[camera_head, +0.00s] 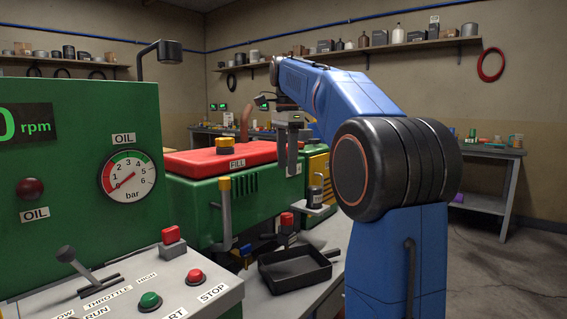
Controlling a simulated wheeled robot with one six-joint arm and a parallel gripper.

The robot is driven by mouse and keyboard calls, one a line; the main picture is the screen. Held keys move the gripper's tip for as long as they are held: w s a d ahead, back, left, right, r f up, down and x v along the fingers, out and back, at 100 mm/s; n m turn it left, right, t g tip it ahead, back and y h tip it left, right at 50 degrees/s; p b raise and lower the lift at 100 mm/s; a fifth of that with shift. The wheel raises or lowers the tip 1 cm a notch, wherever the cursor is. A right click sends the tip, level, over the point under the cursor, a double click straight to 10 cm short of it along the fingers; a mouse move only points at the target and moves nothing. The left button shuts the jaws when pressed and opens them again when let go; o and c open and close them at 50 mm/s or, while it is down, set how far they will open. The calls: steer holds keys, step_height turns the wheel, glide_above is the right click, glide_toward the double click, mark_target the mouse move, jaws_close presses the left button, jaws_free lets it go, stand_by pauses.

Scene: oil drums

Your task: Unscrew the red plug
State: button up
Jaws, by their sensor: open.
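A small red cap (286,219), which looks like the red plug, shows low at the front of the green machine (262,205), just above the black tray. It is small in the picture, and its thread and seat cannot be made out. My blue arm reaches up and over from the right. My gripper (292,168) hangs above and beyond the console, in front of the machine's side. It is open, with nothing seen between its fingers, and is apart from and above the red cap. One finger partly hides the other.
A black drain tray (294,270) lies below the red cap. A dark can (315,194) stands on a small pale ledge to its right. A yellow-capped tube (224,186) rises at the left. The console (120,290) with levers and buttons fills the lower left.

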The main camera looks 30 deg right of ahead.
mark_target(287, 215)
step_height(287, 215, down, 17)
steer(key=shift+w+d+f, duration=0.1)
stand_by(0.8)
steer(key=shift+c, duration=0.7)
steer(key=c, duration=1)
steer(key=n, duration=0.5)
steer(key=shift+c, duration=0.2)
steer(key=shift+n, duration=0.6)
steer(key=n, duration=0.4)
steer(key=shift+n, duration=1.1)
